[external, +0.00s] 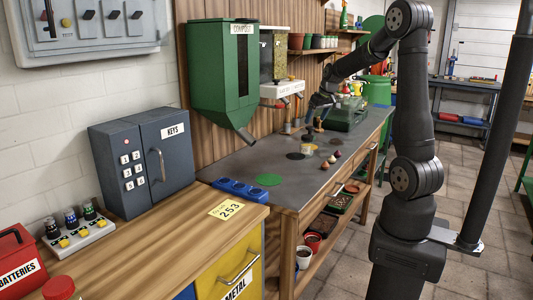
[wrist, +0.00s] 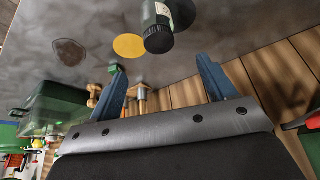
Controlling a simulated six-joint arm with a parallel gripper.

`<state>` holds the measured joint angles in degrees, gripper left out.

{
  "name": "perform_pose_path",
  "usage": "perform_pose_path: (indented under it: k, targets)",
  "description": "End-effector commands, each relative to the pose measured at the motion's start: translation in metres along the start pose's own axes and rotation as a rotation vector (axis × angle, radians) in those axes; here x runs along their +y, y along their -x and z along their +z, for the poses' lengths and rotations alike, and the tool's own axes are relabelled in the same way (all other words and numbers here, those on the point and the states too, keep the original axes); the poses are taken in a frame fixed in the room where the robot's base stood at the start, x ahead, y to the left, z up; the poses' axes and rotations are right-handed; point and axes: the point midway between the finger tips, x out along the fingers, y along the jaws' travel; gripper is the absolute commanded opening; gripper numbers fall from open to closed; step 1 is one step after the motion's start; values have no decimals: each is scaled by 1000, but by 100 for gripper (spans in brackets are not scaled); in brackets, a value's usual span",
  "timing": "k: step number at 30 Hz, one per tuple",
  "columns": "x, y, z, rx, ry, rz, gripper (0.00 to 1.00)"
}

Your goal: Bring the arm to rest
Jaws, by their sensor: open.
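My gripper (external: 318,108) hangs above the grey workbench (external: 228,169) in the external view, at the end of my bent arm. In the wrist view its two blue fingers stand wide apart (wrist: 163,85), open with nothing between them. A dark bottle with a pale label (wrist: 158,28) shows beyond the fingertips, apart from them. In the external view the fingertips are small and partly lost against the things behind.
A green compost dispenser (external: 222,80) hangs on the wooden wall. A green translucent box (external: 345,113) stands farther along the bench; it also shows in the wrist view (wrist: 52,103). The bench's near left is mostly clear.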

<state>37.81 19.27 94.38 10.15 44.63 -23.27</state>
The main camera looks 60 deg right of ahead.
Motion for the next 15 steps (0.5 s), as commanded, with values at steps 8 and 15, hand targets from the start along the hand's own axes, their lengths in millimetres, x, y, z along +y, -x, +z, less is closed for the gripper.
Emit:
perform_pose_path:
  k: [8,15]
  targets:
    - [-58,3,-10,-10,59,-27,76]
    - [-105,7,-15,-17,106,-46,76]
